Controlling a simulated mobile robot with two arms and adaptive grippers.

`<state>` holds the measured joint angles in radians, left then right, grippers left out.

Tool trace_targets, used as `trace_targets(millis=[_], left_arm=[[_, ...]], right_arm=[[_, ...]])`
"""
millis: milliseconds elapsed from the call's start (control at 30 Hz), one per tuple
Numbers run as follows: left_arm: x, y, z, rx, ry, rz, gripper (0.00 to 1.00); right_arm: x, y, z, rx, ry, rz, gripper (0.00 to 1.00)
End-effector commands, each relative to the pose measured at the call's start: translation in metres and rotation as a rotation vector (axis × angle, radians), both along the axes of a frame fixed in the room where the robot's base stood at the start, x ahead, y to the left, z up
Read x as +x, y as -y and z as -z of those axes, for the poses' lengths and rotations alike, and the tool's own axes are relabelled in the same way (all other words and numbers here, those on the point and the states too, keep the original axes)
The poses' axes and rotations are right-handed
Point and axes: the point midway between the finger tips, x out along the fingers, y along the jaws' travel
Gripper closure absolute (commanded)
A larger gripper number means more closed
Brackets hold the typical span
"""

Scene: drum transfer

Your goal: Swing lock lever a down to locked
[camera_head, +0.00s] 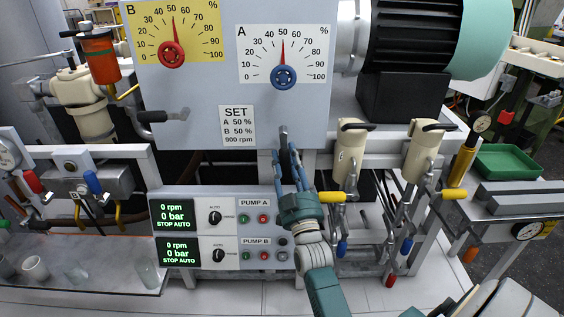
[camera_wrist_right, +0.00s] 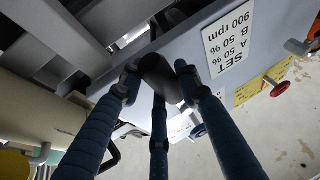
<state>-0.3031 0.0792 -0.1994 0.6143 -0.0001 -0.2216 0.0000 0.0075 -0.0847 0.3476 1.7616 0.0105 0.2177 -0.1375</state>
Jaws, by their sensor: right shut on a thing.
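Lock lever a is at the lower edge of the grey mixer box (camera_head: 205,80), below the blue dial A. In the head view its grey upper part (camera_head: 283,132) shows, pointing down into my gripper. My right gripper (camera_head: 288,160) comes from below and is shut on the lever. In the right wrist view the dark handle (camera_wrist_right: 160,78) sits between the blue fingers, which hide part of it. A second lever with a black grip (camera_head: 152,117) lies roughly level on the box's left side. My left gripper is not in view.
A pump panel (camera_head: 225,230) with green-lit displays stands below, just left of my right gripper. Two cream cylinders (camera_head: 350,150) with yellow-handled valves stand close on the right. A SET card (camera_head: 238,125) is on the box. Glassware stands at the lower left.

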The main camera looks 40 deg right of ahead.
Motion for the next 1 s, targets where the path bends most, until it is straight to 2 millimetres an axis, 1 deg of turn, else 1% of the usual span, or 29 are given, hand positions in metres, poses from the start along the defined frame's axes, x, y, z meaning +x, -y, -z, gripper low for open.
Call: trace_targets(millis=[33,167,633,667,700,767,1000], left_arm=[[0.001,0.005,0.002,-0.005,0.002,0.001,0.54],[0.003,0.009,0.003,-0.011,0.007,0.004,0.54],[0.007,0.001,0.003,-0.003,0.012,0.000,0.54],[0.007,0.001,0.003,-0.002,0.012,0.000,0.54],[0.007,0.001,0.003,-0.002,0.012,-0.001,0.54],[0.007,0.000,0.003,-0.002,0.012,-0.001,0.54],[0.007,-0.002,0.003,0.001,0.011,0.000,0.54]], right_arm=[[0.001,-0.001,0.003,0.013,0.004,-0.002,1.00],[0.001,0.000,0.002,0.034,0.020,-0.003,1.00],[0.001,0.000,0.001,0.046,0.028,-0.003,1.00],[0.001,0.000,0.001,0.046,0.028,-0.003,0.65],[0.001,0.000,0.001,0.046,0.028,-0.003,0.57],[0.001,0.000,0.001,0.045,0.027,-0.003,0.46],[0.000,0.001,0.001,0.043,0.029,-0.001,0.46]])
